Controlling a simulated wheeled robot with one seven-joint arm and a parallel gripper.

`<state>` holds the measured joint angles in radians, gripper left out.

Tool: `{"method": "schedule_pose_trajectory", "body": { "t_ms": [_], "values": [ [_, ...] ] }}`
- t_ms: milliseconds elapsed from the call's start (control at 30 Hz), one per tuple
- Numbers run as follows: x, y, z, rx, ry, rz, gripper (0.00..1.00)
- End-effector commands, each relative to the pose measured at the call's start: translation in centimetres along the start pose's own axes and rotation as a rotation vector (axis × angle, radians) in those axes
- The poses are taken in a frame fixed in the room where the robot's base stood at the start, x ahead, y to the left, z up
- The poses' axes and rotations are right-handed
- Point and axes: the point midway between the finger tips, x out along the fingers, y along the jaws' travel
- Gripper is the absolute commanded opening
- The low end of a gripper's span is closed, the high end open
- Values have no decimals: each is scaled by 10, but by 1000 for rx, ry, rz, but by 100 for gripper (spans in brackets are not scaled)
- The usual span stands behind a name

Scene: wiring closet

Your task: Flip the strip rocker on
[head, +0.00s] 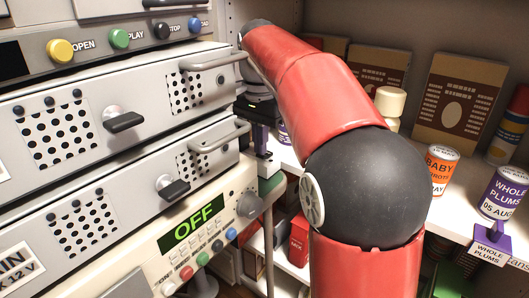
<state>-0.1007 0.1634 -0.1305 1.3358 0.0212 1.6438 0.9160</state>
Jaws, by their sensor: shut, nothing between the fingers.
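I cannot make out the strip or its rocker in the head view. My red and black arm reaches up from the bottom and bends away toward the right end of the rack units. My gripper (260,112) is small and dark at the far end of the arm, beside the right edge of the drawer units and pointing down. Its fingers are shut and hold nothing. The fingertips are hard to tell from the things behind them. A cream panel below the drawers has a green display (192,223) that reads OFF.
Grey drawer units with protruding handles (208,62) and latches (124,122) fill the left. A control panel with a yellow OPEN button (60,50) is above. On the right shelf stand brown boxes (461,98), an orange can (441,168) and a purple can (504,192).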

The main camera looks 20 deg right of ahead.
Motion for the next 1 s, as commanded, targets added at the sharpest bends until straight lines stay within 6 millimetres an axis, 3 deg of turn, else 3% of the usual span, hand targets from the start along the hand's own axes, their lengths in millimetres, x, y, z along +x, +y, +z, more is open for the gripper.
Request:
{"method": "schedule_pose_trajectory", "body": {
  "t_ms": [800, 1000],
  "values": [
    [11, 0, 0, 0, 0, 0, 0],
    [2, 0, 0, 0, 0, 0, 0]
  ]
}}
